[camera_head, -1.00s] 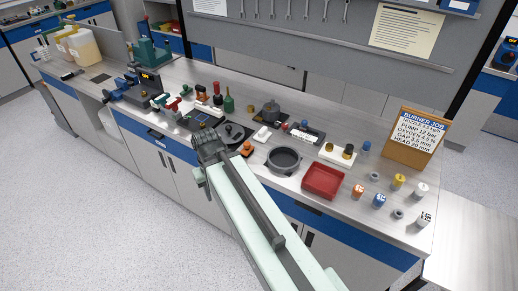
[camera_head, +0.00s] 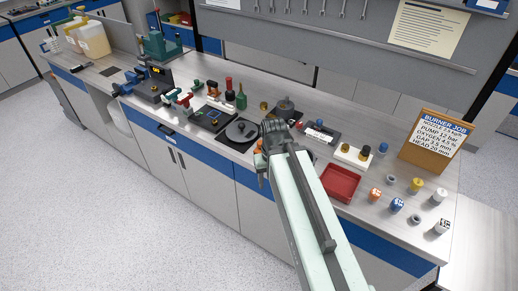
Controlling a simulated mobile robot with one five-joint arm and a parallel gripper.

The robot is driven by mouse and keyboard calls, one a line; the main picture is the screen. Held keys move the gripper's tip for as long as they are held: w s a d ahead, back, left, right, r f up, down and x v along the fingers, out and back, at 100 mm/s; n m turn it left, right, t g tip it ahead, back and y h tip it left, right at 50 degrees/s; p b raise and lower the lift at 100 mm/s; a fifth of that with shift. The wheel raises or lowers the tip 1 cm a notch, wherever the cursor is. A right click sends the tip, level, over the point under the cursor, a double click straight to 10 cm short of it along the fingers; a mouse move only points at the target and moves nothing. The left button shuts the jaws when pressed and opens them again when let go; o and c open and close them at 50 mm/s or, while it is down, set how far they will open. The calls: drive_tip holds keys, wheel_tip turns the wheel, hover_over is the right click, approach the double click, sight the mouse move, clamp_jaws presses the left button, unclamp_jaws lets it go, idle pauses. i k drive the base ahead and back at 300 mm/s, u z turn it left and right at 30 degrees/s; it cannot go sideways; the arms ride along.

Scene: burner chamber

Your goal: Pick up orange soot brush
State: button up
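A small orange object (camera_head: 259,146), which looks like the orange soot brush, stands on the bench top just left of my gripper (camera_head: 273,128). My arm partly hides it, and I cannot tell whether the gripper touches it.
A round dark plate (camera_head: 240,131) lies left of the gripper. A red tray (camera_head: 340,184) is to the right, with several small coloured cylinders beyond it. A green bottle (camera_head: 241,98) stands behind. A brown sign board (camera_head: 436,143) is at the right.

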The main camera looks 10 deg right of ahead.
sight(258, 150)
drive_tip(key=u, duration=1.7)
drive_tip(key=i, duration=0.45)
drive_tip(key=u, duration=0.25)
